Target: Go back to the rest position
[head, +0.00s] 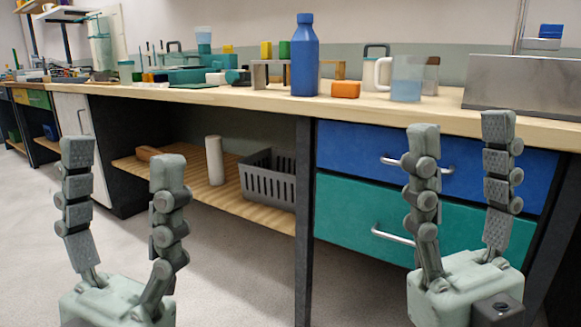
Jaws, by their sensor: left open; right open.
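My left gripper (122,170) is at the lower left of the head view, fingers pointing up and spread apart, with nothing between them. My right gripper (462,145) is at the lower right, also upright, open and empty. Both are in front of the workbench (240,97) and appear apart from it. The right gripper covers part of the blue drawer (345,150) and the teal drawer (345,205). No glass rods can be made out.
On the bench stand a blue bottle (304,60), a clear pitcher (406,78), an orange block (345,90) and a metal box (525,85). A grey basket (268,185) and a white cylinder (214,160) sit on the lower shelf. The floor (240,275) between the grippers is clear.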

